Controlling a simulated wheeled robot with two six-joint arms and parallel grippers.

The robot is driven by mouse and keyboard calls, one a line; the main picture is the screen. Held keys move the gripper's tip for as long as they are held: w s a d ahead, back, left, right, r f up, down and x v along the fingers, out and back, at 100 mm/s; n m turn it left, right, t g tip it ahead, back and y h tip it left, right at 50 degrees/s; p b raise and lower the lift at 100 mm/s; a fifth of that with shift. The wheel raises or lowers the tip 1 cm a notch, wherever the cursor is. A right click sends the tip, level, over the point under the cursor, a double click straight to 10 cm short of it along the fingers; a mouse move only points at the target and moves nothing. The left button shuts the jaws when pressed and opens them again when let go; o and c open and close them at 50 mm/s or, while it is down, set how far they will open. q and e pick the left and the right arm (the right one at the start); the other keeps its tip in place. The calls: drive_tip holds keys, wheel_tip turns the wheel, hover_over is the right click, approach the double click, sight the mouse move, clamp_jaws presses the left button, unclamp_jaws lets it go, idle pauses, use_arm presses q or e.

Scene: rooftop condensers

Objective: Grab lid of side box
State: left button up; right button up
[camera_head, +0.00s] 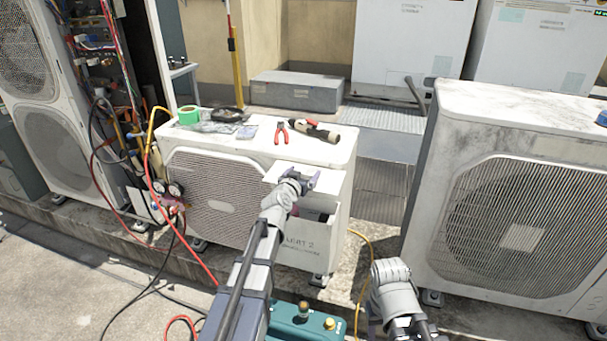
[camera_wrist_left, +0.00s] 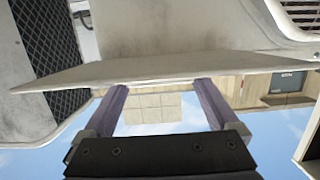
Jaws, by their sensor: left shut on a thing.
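Red pliers (camera_head: 281,132), a dark tool (camera_head: 315,130) and green tape (camera_head: 189,115) lie on the condenser top. Gauges (camera_head: 168,189) with hoses hang at left. A larger condenser (camera_head: 520,200) stands at right. A teal case (camera_head: 305,323) is at the bottom.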

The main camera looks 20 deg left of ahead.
sight(304, 173)
use_arm(q)
drive_tip(key=shift+r+p, duration=2.1)
drive_tip(key=shift+r, duration=0.45)
